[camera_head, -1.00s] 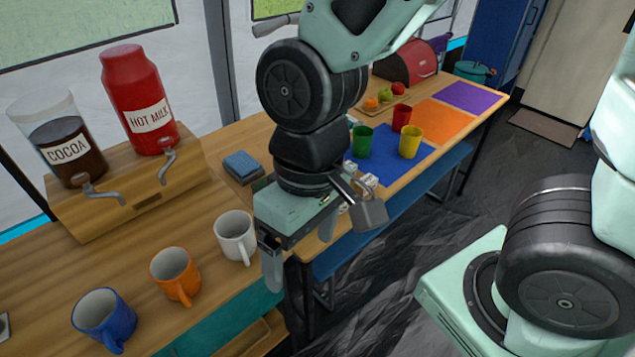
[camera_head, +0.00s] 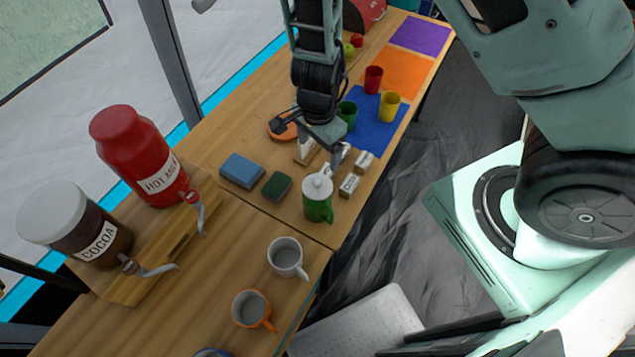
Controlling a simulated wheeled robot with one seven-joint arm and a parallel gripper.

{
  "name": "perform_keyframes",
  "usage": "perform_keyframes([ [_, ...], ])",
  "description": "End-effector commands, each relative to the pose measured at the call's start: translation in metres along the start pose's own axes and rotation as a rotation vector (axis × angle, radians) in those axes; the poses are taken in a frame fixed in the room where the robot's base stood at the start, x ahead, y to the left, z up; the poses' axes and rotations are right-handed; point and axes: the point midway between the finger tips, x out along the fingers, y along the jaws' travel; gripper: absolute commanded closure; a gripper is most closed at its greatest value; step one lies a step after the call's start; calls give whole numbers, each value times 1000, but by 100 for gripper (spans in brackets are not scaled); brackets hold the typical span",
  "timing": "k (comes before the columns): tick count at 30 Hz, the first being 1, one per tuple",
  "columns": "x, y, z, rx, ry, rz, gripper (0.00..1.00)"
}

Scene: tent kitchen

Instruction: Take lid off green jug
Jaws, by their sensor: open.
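The green jug (camera_head: 318,208) stands upright on the wooden table, right of the sponges, with its handle toward the lower right. Its white lid (camera_head: 317,186) with a small knob sits on top. My gripper (camera_head: 322,153) points down just behind the jug, in the picture a little above the lid. Its jaws are open and I see nothing held between them. I cannot tell exactly how far it is from the lid.
Small white labelled blocks (camera_head: 348,186) stand close to the jug's right. Blue (camera_head: 242,171) and green (camera_head: 277,186) sponges lie left. A white mug (camera_head: 287,257) and an orange mug (camera_head: 252,310) stand in front. Green (camera_head: 347,116), red and yellow cups stand behind.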

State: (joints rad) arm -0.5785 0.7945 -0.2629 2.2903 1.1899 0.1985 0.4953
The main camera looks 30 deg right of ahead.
Motion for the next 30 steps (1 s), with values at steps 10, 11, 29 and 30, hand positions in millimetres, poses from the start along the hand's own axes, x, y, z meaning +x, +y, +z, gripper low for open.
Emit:
perform_keyframes([
  [10,80,0,0,0,-3,1,16],
  [11,84,0,0,0,-3,2,16],
  [29,143,-4,-1,-4,-3,1,16],
  [30,146,-4,-1,-5,-4,1,16],
])
